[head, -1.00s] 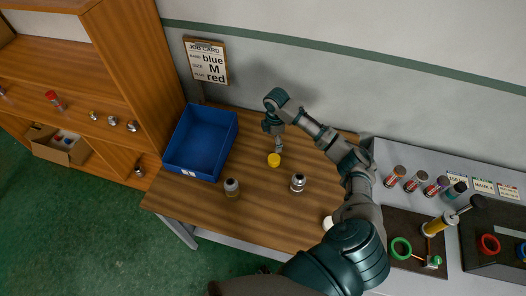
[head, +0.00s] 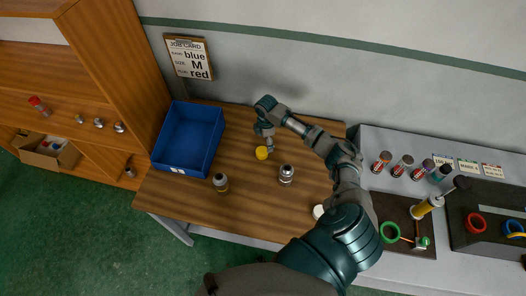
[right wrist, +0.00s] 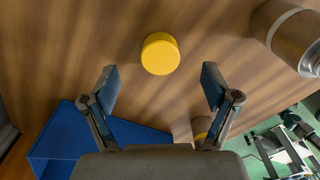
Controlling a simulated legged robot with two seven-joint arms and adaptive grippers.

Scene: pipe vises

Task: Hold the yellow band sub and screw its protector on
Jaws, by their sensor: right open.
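A yellow round cap (head: 261,152), which looks like the protector, lies on the wooden table. It also shows in the right wrist view (right wrist: 160,54), beyond and between my fingertips. My right gripper (head: 268,143) is open and empty above the cap, apart from it; its spread fingers show in the right wrist view (right wrist: 161,88). A grey sub with a yellowish band (head: 220,182) stands at the table's front left. It is partly hidden behind a finger in the right wrist view (right wrist: 202,126). A silver sub with a pale band (head: 286,174) stands to its right. My left gripper is not seen.
A blue bin (head: 188,138) stands at the table's left, beside the wooden shelf (head: 125,85). A white round piece (head: 318,211) sits near my right arm. The grey bench (head: 400,268) at the right holds several cans and rings. A job card (head: 188,58) hangs behind.

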